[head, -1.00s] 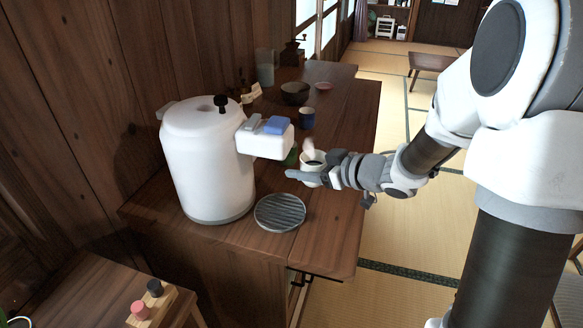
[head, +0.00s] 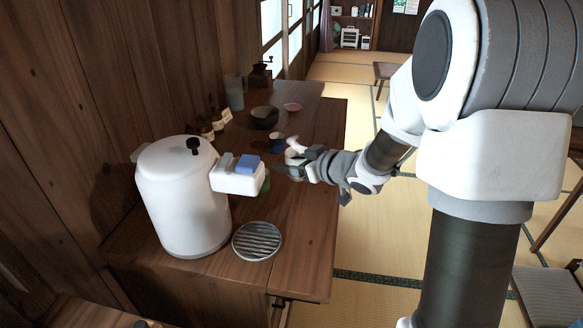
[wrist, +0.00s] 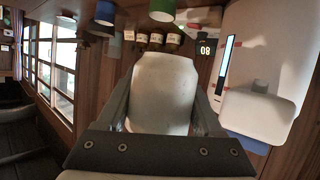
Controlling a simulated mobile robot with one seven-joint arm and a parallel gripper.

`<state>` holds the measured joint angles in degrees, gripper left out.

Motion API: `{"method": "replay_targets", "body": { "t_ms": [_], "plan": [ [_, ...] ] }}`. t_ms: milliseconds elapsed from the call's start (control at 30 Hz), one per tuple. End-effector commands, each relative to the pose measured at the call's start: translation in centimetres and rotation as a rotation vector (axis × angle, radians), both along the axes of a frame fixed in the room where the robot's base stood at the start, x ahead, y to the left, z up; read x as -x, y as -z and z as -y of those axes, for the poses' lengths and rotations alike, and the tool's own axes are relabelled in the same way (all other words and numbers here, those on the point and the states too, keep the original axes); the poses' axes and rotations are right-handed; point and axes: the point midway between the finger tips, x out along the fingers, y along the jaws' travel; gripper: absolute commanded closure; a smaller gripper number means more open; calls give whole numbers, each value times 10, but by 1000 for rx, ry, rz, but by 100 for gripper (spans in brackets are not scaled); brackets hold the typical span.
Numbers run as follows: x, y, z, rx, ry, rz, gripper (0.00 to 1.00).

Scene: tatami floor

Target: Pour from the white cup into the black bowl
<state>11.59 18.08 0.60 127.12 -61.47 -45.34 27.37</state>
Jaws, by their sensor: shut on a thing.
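My gripper (head: 287,170) is shut on the white cup (head: 292,159) and holds it over the long wooden counter, right of the white pot. In the wrist view the white cup (wrist: 163,92) fills the space between my two fingers (wrist: 160,112). Its contents do not show clearly. The black bowl (head: 265,117) sits on the counter farther back, apart from the cup and a little left of it. I cannot pick the bowl out in the wrist view.
A blue cup (head: 277,141) stands between my gripper and the bowl. A green cup (head: 265,184) is partly hidden behind the white pot's (head: 185,205) spout. Small labelled bottles (head: 212,125), a pitcher (head: 234,93) and a pink dish (head: 292,107) stand farther back. A round grate (head: 257,241) lies in front.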

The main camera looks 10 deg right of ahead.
Motion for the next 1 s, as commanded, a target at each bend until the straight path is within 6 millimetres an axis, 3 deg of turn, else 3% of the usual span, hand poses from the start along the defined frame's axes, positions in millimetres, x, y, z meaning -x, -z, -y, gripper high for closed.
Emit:
{"method": "replay_targets", "body": {
  "t_ms": [100,400,1000],
  "plan": [
    [-8,-15,2,-1,71,0,100],
    [-21,-28,12,0,238,-2,100],
    [-19,-34,36,1,520,-2,100]
  ]
}}
